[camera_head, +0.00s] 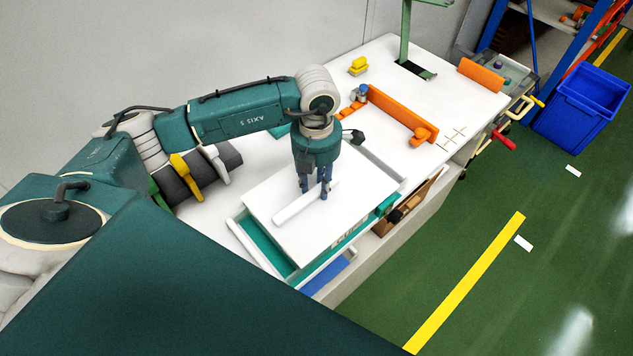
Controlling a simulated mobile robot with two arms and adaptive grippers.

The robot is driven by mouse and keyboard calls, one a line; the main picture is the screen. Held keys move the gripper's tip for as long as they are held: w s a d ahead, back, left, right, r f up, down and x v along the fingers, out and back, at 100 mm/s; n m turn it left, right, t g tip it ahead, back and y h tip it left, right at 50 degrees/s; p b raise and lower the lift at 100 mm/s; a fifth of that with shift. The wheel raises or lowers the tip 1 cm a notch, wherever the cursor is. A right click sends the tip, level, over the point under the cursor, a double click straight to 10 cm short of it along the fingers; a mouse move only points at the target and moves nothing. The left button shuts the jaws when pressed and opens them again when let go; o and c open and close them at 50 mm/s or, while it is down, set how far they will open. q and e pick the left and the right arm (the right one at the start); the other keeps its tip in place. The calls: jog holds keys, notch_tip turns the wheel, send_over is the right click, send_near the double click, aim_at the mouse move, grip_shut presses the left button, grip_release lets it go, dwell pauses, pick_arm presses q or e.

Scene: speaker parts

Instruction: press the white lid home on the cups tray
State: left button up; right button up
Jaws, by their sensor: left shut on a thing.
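The white lid (352,212) is a flat plate with a white bar handle (290,210) along its top. It lies over the teal tray (262,247) on the white table. A teal strip of the tray shows along the lid's left side, and its wall shows at the front right. I cannot tell whether the lid touches the tray all round. My left gripper (314,192) points down and is shut on the lid's bar handle. The cups are not visible under the lid. My right gripper is not in view.
An orange fixture (400,112) stands behind the tray, with a small blue-grey part (361,93) near it. A yellow part (358,66) and a green post (405,35) are at the back. A blue bin (583,108) stands on the floor at right.

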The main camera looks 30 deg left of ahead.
pick_arm(q)
jog(key=shift+f, duration=0.2)
jog(key=o, duration=1.3)
notch_tip(320, 180, up, 12)
jog(key=shift+r, duration=0.1)
